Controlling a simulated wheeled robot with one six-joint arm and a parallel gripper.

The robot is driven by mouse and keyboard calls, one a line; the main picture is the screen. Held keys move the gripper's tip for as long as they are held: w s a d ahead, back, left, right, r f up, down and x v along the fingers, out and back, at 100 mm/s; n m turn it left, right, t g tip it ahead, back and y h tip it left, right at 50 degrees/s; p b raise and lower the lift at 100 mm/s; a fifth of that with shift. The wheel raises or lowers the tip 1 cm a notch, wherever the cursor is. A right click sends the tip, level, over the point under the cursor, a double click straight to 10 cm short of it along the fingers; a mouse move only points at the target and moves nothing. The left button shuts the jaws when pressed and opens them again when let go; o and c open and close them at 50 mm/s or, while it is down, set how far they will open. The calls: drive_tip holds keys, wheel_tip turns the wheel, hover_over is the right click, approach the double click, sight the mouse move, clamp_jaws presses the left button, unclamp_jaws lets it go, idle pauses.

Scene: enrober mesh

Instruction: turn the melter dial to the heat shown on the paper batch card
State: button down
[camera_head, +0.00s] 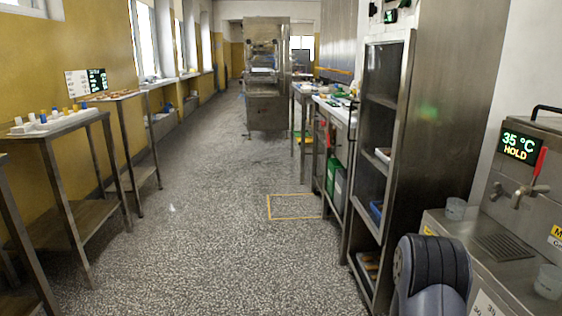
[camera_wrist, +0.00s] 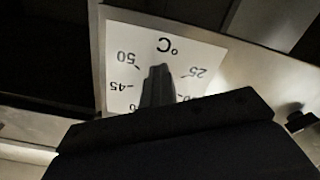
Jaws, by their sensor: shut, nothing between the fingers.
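The melter (camera_head: 482,240) stands at the right edge of the head view, with a lit display (camera_head: 520,146) reading "35 °C HOLD". In the wrist view, a white dial plate (camera_wrist: 122,62) appears upside down, with "°C", 50, 45 and 25 readable; other marks are partly covered. My gripper (camera_wrist: 159,70) shows as narrow grey fingers, shut and empty, over the middle of the plate. The dial's knob is not clearly seen, and I cannot tell whether the fingers touch it. A white paper (camera_head: 77,83) beside a dark board stands at the left wall; its text is too small to read.
Steel tables (camera_head: 75,125) line the left wall. The speckled floor between is clear.

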drive_tip(key=shift+s+r, duration=0.15)
drive_tip(key=shift+s, duration=0.05)
drive_tip(key=shift+s+d+r+p, duration=0.1)
drive_tip(key=shift+s+r+p, duration=0.2)
drive_tip(key=shift+s, duration=0.2)
drive_tip(key=shift+s+r+p, duration=0.25)
drive_tip(key=shift+s, duration=0.2)
drive_tip(key=shift+s+r, duration=0.1)
drive_tip(key=shift+r, duration=0.05)
drive_tip(key=s+a, duration=0.1)
drive_tip(key=a, duration=0.5)
drive_tip(key=shift+f, duration=0.3)
idle(0.4)
drive_tip(key=shift+s, duration=0.15)
